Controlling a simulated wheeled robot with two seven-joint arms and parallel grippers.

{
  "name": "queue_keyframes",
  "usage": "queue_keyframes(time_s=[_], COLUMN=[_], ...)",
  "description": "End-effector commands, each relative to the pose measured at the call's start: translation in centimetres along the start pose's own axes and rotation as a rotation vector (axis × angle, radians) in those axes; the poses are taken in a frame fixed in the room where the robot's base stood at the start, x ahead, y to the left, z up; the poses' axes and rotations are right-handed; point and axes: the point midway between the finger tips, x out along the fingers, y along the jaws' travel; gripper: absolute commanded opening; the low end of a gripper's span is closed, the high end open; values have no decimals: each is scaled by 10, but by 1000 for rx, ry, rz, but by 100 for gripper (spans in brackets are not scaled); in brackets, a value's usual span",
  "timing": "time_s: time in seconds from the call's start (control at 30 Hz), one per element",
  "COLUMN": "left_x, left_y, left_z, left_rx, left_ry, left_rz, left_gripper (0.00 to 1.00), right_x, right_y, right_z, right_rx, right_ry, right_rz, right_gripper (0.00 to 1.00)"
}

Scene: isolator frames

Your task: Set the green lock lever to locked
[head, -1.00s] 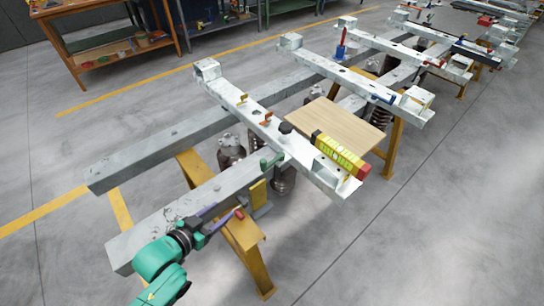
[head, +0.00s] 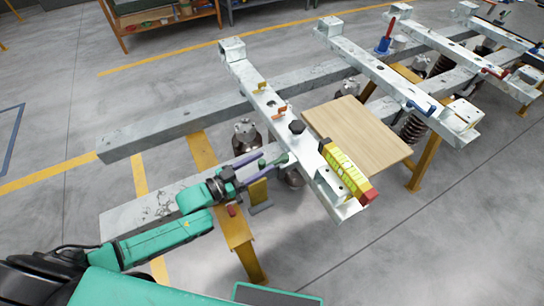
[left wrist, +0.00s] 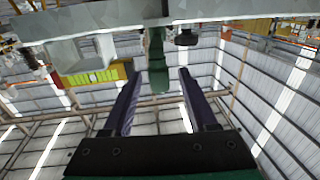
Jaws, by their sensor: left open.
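The green lock lever (head: 278,161) sticks out from the side of the near white crossbeam (head: 322,183), toward my left gripper. In the left wrist view the green lever (left wrist: 157,65) hangs from the beam, with its free end in line with the gap between the fingertips. My left gripper (head: 271,164) is open, its two purple fingers reaching to the lever; in the left wrist view the gripper (left wrist: 160,76) has one finger on each side of the lever's end. Contact cannot be told. My right gripper is not in view.
On the same beam are an orange lever (head: 279,112), a yellow lever (head: 262,86), a black knob (head: 297,127) and a yellow spirit level (head: 346,168). A wooden board (head: 358,135) lies to the right. A yellow trestle (head: 240,235) stands below. The floor in front is clear.

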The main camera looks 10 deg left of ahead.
Motion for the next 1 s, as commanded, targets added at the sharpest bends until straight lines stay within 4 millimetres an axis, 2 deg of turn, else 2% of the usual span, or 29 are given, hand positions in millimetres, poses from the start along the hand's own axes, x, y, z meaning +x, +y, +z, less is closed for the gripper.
queue_keyframes(time_s=[0.1, 0.2, 0.47, 0.5, 0.63, 0.67, 1.0], left_x=[25, 37, 40, 40, 40, 40, 40], left_y=[0, 0, 0, 0, 0, 0, 0], left_z=[-1, 0, 0, 0, 0, 0, 0], left_rx=[0, 0, 0, 0, 0, 0, 0], left_ry=[2, 0, -2, -2, -2, -2, -2], left_rz=[0, 1, 0, 0, 0, 0, 0], left_gripper=[58, 58, 58, 55, 5, 0, 0], right_x=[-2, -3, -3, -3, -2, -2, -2], right_y=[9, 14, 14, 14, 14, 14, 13], right_z=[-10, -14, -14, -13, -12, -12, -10], right_rx=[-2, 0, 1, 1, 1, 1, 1], right_ry=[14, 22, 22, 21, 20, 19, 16], right_rz=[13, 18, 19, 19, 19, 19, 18], right_gripper=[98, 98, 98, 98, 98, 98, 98])
